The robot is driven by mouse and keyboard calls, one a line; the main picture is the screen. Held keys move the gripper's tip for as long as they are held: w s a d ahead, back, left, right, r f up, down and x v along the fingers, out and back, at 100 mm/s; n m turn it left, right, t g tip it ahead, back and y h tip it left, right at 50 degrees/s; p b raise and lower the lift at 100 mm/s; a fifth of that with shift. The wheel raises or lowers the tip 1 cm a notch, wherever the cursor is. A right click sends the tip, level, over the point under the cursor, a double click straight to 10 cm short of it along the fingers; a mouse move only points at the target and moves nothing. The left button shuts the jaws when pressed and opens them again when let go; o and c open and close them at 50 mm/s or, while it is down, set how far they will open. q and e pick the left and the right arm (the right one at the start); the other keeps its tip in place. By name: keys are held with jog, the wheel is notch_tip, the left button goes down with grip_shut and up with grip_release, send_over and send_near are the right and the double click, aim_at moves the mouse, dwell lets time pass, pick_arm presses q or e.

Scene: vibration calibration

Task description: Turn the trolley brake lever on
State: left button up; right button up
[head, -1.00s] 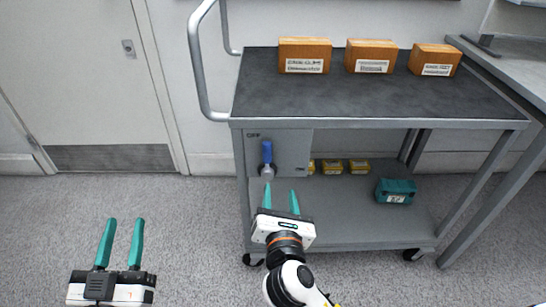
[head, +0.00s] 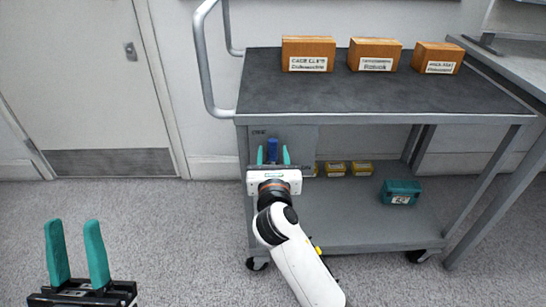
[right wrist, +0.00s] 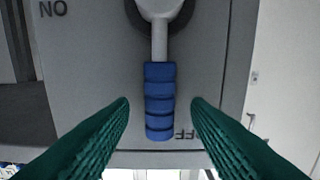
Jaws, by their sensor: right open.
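The brake lever's blue ribbed handle (head: 272,145) shows on the grey panel at the left end of the trolley (head: 385,119). It points up toward the OFF mark in the head view. In the right wrist view, the handle (right wrist: 159,100) hangs from its grey pivot (right wrist: 160,8), its tip beside the inverted OFF letters (right wrist: 186,134). My right gripper (head: 273,155) is open, with one teal finger on each side of the handle and gaps between. My left gripper (head: 72,224) is open and empty over the floor at lower left.
Several brown boxes (head: 374,56) stand on the trolley top. Small yellow boxes (head: 335,169) and a teal box (head: 400,193) sit on the lower shelf. A metal push handle (head: 207,70) rises at the left. A grey bench (head: 515,65) stands at right.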

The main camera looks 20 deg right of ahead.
jog(key=shift+w+d, duration=0.1)
jog(key=shift+w, duration=0.15)
grip_shut()
